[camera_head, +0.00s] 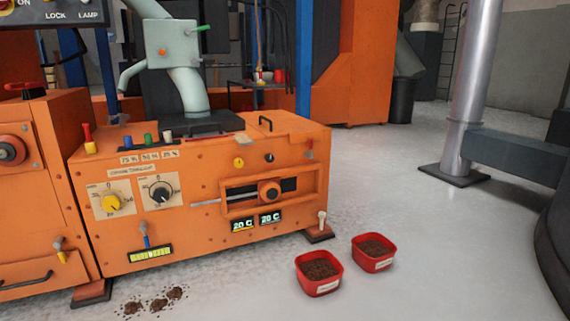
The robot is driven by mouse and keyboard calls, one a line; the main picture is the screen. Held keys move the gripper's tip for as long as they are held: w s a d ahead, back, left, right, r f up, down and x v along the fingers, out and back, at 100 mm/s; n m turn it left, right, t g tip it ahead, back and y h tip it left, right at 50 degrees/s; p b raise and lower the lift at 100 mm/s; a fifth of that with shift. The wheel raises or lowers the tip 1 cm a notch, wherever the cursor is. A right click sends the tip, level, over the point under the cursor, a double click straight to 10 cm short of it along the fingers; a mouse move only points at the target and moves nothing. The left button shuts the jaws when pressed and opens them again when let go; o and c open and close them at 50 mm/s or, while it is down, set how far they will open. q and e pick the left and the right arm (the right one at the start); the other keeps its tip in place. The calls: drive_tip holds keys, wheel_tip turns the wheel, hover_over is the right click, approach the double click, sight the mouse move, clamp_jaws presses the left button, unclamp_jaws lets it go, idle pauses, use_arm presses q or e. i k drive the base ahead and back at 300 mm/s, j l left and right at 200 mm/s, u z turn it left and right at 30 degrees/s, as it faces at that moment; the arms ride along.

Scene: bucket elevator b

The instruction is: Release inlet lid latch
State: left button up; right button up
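An orange machine housing (180,222) stands left of centre. I cannot tell for sure which part is the inlet lid latch. A small red-tipped lever (309,146) sits at the upper right of the front face. Neither of my grippers is in view.
Two red bins (319,274) (374,252) of dark granules stand on the floor at the machine's right. Spilled dark clumps (160,301) lie in front. A metal post (473,85) with a grey beam (510,155) stands at right. Floor between is clear.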

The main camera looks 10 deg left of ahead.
sight(308, 154)
drive_tip(key=i+l, duration=0.2)
drive_tip(key=i, duration=0.35)
drive_tip(key=i+l, duration=0.2)
drive_tip(key=i, duration=0.35)
drive_tip(key=i+l+z, duration=0.1)
drive_tip(key=i+l, duration=0.15)
drive_tip(key=i, duration=0.25)
drive_tip(key=i+l, duration=0.15)
drive_tip(key=i, duration=0.4)
